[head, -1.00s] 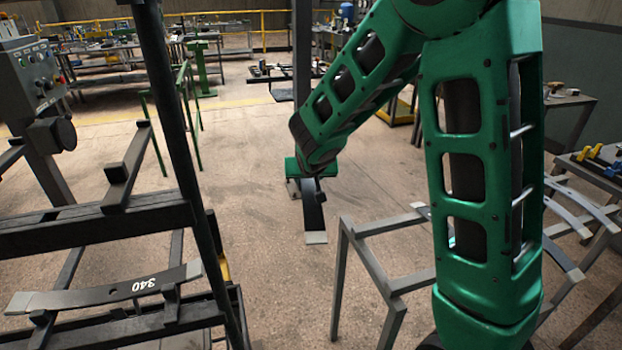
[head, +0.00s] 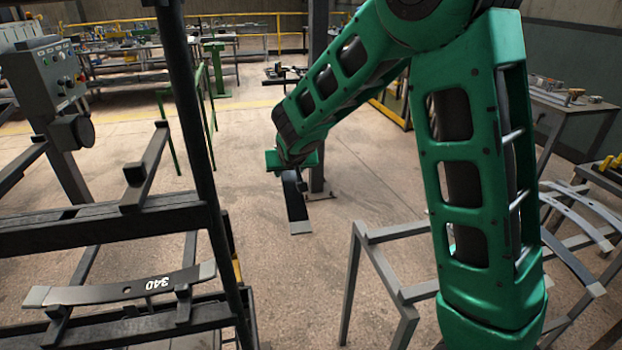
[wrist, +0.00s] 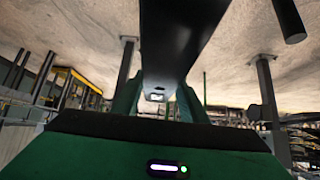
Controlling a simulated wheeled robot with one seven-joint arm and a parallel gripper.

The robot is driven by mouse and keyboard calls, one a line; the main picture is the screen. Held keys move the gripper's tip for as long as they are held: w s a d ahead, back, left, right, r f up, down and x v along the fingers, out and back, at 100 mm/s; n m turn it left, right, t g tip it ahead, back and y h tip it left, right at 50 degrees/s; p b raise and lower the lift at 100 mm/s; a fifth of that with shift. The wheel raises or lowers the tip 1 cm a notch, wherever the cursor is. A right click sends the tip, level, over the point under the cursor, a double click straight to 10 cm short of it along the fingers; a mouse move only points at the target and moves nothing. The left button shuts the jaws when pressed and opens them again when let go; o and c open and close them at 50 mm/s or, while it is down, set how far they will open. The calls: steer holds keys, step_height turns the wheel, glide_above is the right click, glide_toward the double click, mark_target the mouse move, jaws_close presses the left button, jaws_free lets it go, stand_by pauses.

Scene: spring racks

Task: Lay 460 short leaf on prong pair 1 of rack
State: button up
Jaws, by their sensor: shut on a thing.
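My gripper (head: 292,168) is shut on a dark leaf (head: 297,208) with a pale end, held in the air over open floor, right of the rack. No number on this leaf is readable. In the wrist view the leaf (wrist: 180,35) runs up from between my gripper's fingers (wrist: 158,98). The dark rack (head: 110,222) stands at the left. Its upper prongs (head: 150,160) are bare. Another leaf, marked 340 (head: 105,293), lies across the lower prongs. Which prongs are pair 1 cannot be told.
A dark upright post (head: 190,130) stands at the rack's right side. A control box (head: 45,75) is at the back left. Floor between rack and stand is clear.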

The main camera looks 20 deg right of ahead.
steer(key=w+a+r+n+y, duration=0.2)
steer(key=a+r+n, duration=0.15)
steer(key=a, duration=0.55)
steer(key=w+a+r+n+g+y, duration=0.1)
steer(key=a+r+n+y, duration=0.1)
steer(key=a+r, duration=0.45)
steer(key=w+a+r+n+y, duration=0.2)
steer(key=a+r, duration=0.1)
steer(key=a, duration=0.8)
steer(key=s+a+r+n+g+y, duration=0.2)
steer(key=s+a+r+n+g, duration=0.1)
steer(key=r, duration=0.5)
steer(key=s+a+r+n+g+y, duration=0.2)
steer(key=s+a+r+n+g, duration=0.2)
steer(key=s+a+r+n, duration=0.2)
steer(key=shift+s+a+r+n, duration=0.2)
steer(key=shift+a+r+n, duration=0.95)
steer(key=shift+r, duration=0.05)
steer(key=shift+d, duration=0.15)
steer(key=s+f, duration=0.1)
steer(key=s, duration=0.6)
steer(key=s+a+f, duration=0.1)
steer(key=s+f, duration=0.1)
steer(key=s, duration=0.6)
steer(key=shift+a+f, duration=0.15)
steer(key=shift+f, duration=0.15)
